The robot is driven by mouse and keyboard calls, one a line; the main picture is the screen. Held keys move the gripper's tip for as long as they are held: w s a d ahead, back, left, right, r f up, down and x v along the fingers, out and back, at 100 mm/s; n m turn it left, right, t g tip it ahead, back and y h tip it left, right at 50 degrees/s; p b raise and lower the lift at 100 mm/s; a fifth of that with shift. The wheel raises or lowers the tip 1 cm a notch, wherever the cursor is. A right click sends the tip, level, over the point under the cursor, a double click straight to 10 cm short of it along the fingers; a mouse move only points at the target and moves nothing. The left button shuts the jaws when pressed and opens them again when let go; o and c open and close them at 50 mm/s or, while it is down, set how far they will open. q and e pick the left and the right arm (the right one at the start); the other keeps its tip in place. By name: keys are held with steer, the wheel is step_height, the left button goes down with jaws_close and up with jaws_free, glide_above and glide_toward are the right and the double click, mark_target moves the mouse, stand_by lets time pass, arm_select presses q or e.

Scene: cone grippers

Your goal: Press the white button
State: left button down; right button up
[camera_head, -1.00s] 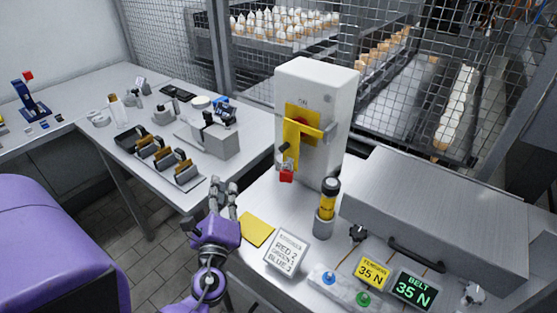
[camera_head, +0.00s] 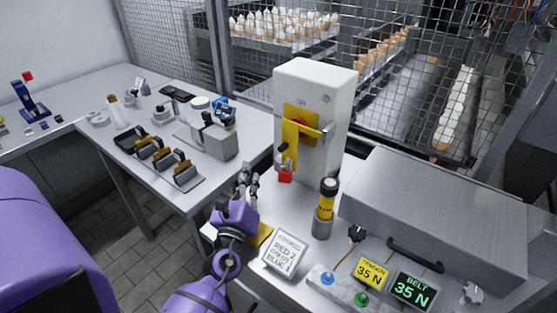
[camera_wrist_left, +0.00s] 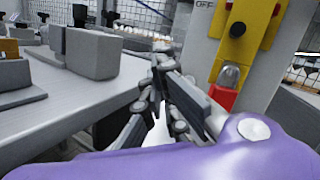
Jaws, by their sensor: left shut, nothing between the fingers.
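I cannot make out a clear white button in either view. A small panel (camera_head: 345,291) at the front of the bench carries a blue button (camera_head: 328,278) and a green button (camera_head: 362,299). A white round piece (camera_head: 200,102) lies on the left table, too small to identify. My left gripper (camera_head: 250,172) is shut and empty, left of the white cabinet (camera_head: 318,95) with its yellow plate and red padlock (camera_head: 286,174). In the left wrist view the gripper's fingers (camera_wrist_left: 160,68) are close together, left of the padlock (camera_wrist_left: 222,98). My right gripper is not in view.
An amber beacon (camera_head: 327,207) and a tilted sign (camera_head: 285,254) stand near my left arm. A large grey box (camera_head: 440,215) with a dark handle fills the right of the bench. The left table holds a tray of blocks (camera_head: 160,158). Mesh fencing (camera_head: 380,100) stands behind.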

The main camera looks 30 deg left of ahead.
mark_target(280, 159)
arm_select(q)
steer(key=w, duration=0.6)
steer(key=shift+w+d, duration=0.3)
steer(key=shift+w, duration=0.6)
stand_by(0.6)
steer(key=shift+w, duration=0.4)
steer(key=shift+w, duration=0.1)
stand_by(0.3)
